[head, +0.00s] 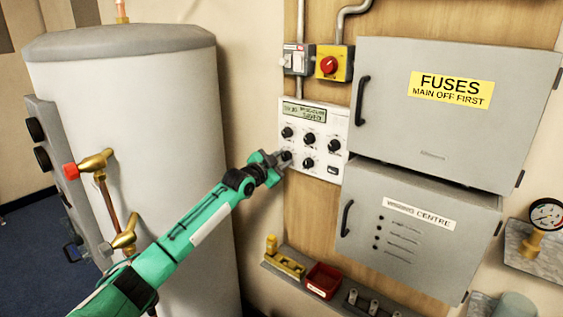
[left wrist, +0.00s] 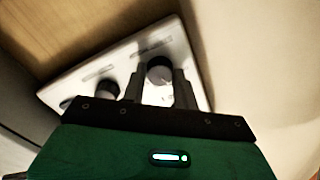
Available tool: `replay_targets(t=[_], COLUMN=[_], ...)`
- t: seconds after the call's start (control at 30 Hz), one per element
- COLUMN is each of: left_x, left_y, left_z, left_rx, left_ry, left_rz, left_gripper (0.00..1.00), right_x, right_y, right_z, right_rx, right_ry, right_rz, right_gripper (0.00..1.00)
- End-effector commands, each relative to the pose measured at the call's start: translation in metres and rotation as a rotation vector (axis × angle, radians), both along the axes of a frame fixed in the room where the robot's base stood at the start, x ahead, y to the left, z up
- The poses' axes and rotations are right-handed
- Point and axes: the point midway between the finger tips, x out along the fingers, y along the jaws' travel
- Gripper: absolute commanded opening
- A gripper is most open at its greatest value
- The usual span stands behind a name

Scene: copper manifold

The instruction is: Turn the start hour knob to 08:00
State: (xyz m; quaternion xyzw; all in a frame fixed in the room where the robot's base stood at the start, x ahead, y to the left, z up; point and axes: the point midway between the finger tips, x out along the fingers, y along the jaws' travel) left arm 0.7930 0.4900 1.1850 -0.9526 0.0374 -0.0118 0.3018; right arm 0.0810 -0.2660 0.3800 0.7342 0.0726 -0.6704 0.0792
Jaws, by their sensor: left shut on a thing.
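The white control panel (head: 340,123) with a small display (head: 303,111) hangs on the wooden board. It carries several black knobs in two rows; their labels are too small to read. My left gripper (head: 281,159) reaches the panel's lower left and is shut on the lower-left knob (head: 287,155). In the left wrist view, the gripper's fingers (left wrist: 158,88) stand on either side of this dark round knob (left wrist: 160,70). I cannot tell from the labels whether it is the start hour knob, and its pointer is not readable. My right gripper is not in view.
Another knob (left wrist: 108,88) is close beside the held one. A yellow box with a red switch (head: 328,65) is above the panel. Grey cabinets (head: 440,70) stand to the right, a white tank (head: 150,110) to the left. A shelf with a red bin (head: 322,281) is below.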

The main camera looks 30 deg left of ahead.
Motion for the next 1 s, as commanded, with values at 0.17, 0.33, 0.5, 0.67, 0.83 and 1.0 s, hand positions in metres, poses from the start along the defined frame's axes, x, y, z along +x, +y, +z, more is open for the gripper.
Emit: replay_targets(t=[0.17, 0.33, 0.5, 0.67, 0.83, 1.0], left_x=[0.000, 0.000, 0.000, 0.000, 0.000, 0.000], left_y=[0.001, 0.001, 0.000, 0.000, 0.000, 0.000], left_z=[-0.001, 0.000, 0.001, 0.001, 0.000, 0.000], left_rx=[0.132, 0.287, 0.450, 0.593, 0.729, 0.835], left_ry=[-0.010, -0.022, -0.033, -0.044, -0.055, -0.064], left_rz=[0.001, 0.001, -0.001, -0.001, -0.001, -0.001], left_gripper=[0.07, 0.07, 0.07, 0.07, 0.07, 0.07], right_x=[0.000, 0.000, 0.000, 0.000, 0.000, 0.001], right_y=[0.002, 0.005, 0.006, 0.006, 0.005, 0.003], right_z=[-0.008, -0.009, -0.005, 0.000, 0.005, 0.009], right_rx=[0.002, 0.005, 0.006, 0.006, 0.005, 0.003], right_ry=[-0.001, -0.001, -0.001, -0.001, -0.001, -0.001], right_rz=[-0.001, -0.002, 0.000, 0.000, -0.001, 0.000], right_gripper=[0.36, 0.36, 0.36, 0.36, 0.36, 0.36])
